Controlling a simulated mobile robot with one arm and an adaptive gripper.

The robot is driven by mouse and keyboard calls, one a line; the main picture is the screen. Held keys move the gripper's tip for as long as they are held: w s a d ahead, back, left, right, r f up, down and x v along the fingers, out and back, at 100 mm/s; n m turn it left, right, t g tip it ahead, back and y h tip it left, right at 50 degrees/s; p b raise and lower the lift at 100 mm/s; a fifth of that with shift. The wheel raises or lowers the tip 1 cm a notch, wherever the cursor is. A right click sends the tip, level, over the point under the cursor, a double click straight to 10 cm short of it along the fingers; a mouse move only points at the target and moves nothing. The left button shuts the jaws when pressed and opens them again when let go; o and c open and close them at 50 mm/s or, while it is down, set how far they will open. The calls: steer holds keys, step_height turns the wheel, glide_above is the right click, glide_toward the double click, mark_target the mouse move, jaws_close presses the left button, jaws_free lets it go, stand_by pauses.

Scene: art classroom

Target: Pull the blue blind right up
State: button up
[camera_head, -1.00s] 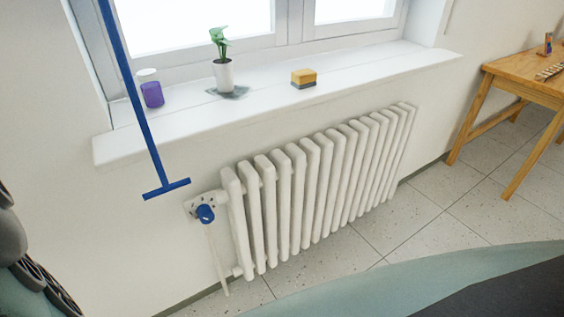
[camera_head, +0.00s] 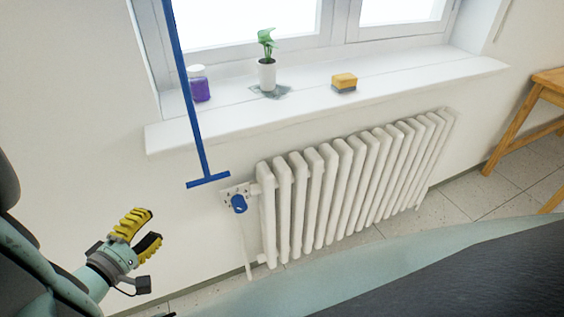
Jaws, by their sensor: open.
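A long blue pull strap (camera_head: 191,105) hangs down in front of the window sill and ends in a blue crossbar handle (camera_head: 208,181) beside the radiator's valve. The blue blind itself is not in view; only this strap shows. My gripper (camera_head: 148,228), with yellow-padded fingers, is at the lower left, below and left of the handle. Its fingers are apart and empty, and it does not touch the strap.
A white sill (camera_head: 320,95) carries a purple jar (camera_head: 200,90), a potted plant (camera_head: 267,73) and a yellow sponge (camera_head: 344,82). Below it are a white radiator (camera_head: 350,185) and a blue valve knob (camera_head: 239,204). A wooden table (camera_head: 525,115) stands at the right.

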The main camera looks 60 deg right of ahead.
mark_target(191, 187)
steer(key=p+x, duration=0.1)
steer(key=x, duration=1.5)
steer(key=shift+s+r, duration=0.1)
steer(key=shift+s, duration=0.05)
steer(key=shift+o, duration=0.2)
steer(key=shift+a, duration=0.1)
jaws_close()
